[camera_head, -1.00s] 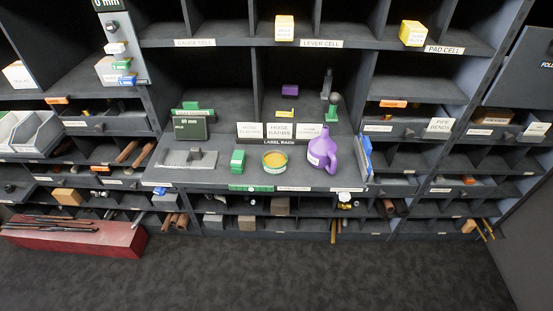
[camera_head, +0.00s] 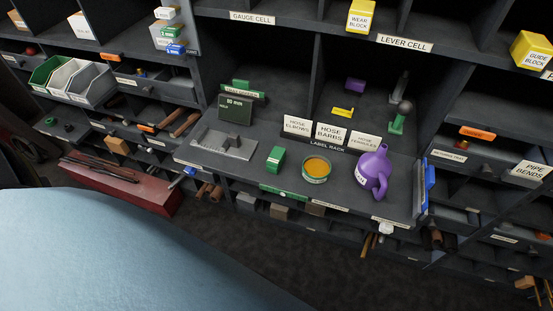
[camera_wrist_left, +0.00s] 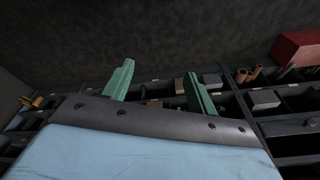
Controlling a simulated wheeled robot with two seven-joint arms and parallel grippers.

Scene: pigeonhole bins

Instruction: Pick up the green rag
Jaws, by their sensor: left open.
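I cannot make out a green rag in either view. Green things on the middle shelf in the head view are a small upright box (camera_head: 275,159) and a round tin (camera_head: 317,169) with yellow-orange contents. My left gripper (camera_wrist_left: 159,72) shows in the left wrist view as two green fingers, spread apart with nothing between them. Dark floor and the low bin rows lie beyond it. In the head view only a large pale blue part of my own body fills the lower left. My right gripper is in neither view.
The pigeonhole shelving (camera_head: 200,50) spans the head view. A purple jug (camera_head: 372,171) stands near the shelf's right front, beside a blue item (camera_head: 430,185). A grey fixture (camera_head: 225,143) is at left. A red box (camera_head: 130,185) with dark rods lies on the floor. Some dark floor is clear.

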